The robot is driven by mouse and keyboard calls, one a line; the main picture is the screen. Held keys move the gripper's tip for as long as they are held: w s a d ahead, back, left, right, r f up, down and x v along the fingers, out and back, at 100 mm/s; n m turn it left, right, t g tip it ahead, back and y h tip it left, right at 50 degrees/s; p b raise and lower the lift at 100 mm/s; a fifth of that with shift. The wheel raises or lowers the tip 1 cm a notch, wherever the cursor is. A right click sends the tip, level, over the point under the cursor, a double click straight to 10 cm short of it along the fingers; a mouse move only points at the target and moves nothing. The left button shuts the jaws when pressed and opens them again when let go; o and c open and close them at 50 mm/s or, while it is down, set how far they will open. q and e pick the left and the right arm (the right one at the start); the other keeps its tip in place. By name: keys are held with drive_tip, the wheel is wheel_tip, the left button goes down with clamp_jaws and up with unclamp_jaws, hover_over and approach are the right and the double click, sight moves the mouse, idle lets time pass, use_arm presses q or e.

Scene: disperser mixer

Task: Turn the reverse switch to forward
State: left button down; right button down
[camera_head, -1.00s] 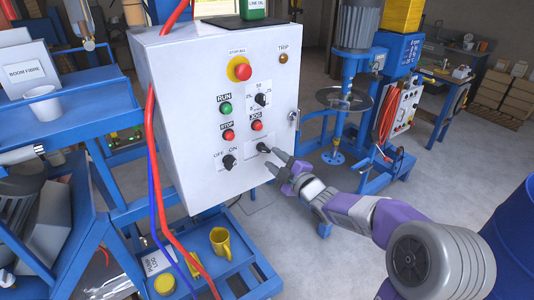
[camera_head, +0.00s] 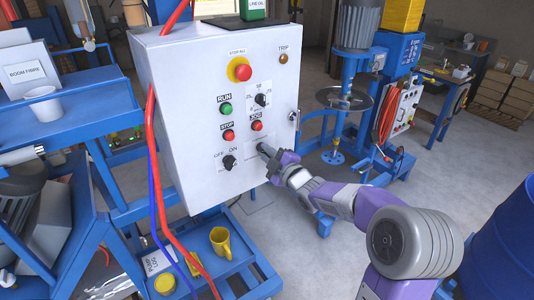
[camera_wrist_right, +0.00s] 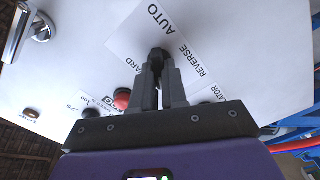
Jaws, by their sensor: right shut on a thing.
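The reverse switch is a small black knob (camera_wrist_right: 158,54) on a white label plate (camera_wrist_right: 185,45) reading AUTO and REVERSE, plus a word ending in ARD that is partly hidden. The plate is on the front of the white control box (camera_head: 185,70). My right gripper (camera_head: 266,152) reaches the lower right of the box front and covers most of the knob. In the right wrist view its two fingers (camera_wrist_right: 159,82) are closed around the knob. The knob's exact pointing direction is hidden by the fingers. My left gripper is not in view.
Above the switch are a red JOG button (camera_head: 256,126) and a black selector (camera_head: 261,100). An OFF/ON knob (camera_head: 229,162) sits to the left.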

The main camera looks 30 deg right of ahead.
drive_tip(key=shift+m, duration=0.3)
drive_tip(key=m, duration=1.1)
drive_tip(key=shift+d+r, duration=0.1)
drive_tip(key=shift+d, duration=0.1)
drive_tip(key=shift+m, duration=0.3)
idle(0.3)
drive_tip(key=c, duration=1.2)
unclamp_jaws()
drive_tip(key=shift+o, duration=0.2)
drive_tip(key=shift+s, duration=0.1)
